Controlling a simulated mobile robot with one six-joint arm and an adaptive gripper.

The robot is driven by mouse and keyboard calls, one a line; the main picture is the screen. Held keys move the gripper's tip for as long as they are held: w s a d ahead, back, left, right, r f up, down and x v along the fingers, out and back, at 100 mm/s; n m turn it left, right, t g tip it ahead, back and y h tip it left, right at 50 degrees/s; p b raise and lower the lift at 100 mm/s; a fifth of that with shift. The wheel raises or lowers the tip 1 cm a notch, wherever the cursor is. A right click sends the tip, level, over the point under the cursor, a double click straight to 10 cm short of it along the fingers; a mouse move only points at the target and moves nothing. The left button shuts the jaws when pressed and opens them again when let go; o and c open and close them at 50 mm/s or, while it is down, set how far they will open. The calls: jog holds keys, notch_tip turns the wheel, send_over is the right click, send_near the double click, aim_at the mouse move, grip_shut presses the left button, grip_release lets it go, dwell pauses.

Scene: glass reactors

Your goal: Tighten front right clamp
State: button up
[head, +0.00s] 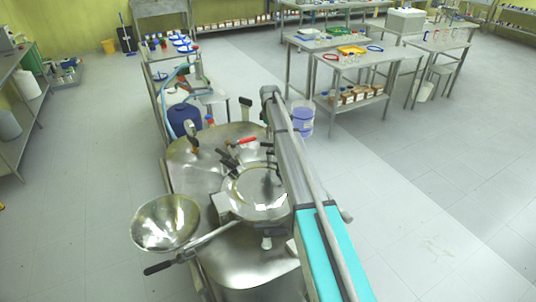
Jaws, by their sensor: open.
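A round metal reactor lid (243,190) sits on the steel reactor vessel (200,160) in the middle of the head view. Several dark clamps or handles show around its back left edge, with a red handle (247,141) among them. A pale and dark fitting (266,238) stands at the lid's front edge. My grey and turquoise arm crosses the right side of the lid and hides that part of the rim. I cannot make out the front right clamp for certain. My gripper cannot be made out in this view.
A shiny metal bowl (165,222) and a long lever with a black grip (159,267) stick out at the left front. A blue container (184,120) stands behind the reactor. Lab tables (338,66) stand at the back right.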

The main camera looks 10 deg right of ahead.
aim_at(270, 145)
jog(key=shift+f+b, duration=4.75)
jog(key=shift+f, duration=0.35)
